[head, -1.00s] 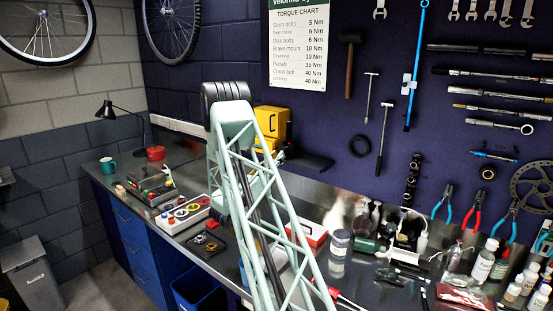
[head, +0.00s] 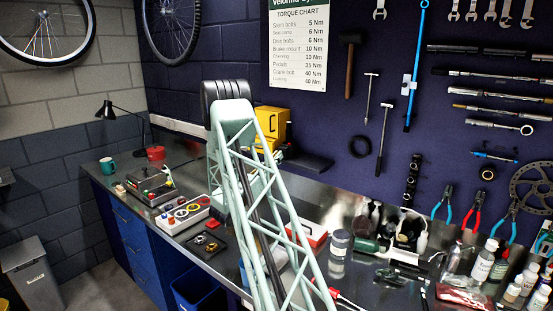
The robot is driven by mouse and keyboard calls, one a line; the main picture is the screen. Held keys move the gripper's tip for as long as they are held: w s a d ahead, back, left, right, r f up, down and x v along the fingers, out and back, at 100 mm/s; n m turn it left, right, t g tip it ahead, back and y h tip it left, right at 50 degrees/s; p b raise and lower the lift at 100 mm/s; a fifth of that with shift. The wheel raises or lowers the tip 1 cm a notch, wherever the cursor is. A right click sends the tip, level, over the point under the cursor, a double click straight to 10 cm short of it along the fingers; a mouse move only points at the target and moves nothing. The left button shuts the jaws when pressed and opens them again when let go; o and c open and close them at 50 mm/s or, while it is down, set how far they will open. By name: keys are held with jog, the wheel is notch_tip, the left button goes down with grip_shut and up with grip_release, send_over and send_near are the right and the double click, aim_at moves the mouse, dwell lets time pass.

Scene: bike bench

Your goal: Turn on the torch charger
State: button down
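I cannot tell for sure which thing is the torch charger. A grey box with coloured knobs or buttons (head: 150,187) stands on the left part of the bench. A pale tray with coloured rings (head: 184,213) lies nearer, beside it. A dark tray with small orange and yellow parts (head: 204,246) lies nearer still, close to my arm. No lit lamp or switch position can be made out on any of them. My pale green lattice arm crosses the middle of the head view and hides part of the bench. My gripper cannot be seen.
A yellow cabinet (head: 272,124) stands behind my arm. A black desk lamp (head: 107,110), a teal mug (head: 107,165) and a red pot (head: 155,153) are at the far left. Bottles, including a clear jar (head: 339,243), and tools crowd the right. Tools hang on the wall.

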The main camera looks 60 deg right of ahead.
jog(key=shift+r+p, duration=0.2)
jog(key=shift+p, duration=0.1)
notch_tip(320, 180, up, 3)
jog(key=y+p, duration=0.9)
jog(key=p, duration=0.1)
jog(key=shift+t+p, duration=0.3)
jog(key=shift+p, duration=0.05)
jog(key=shift+y+p, duration=0.5)
jog(key=shift+p, duration=0.2)
jog(key=c, duration=2.9)
grip_release()
jog(key=shift+o, duration=0.2)
jog(key=shift+r, duration=0.1)
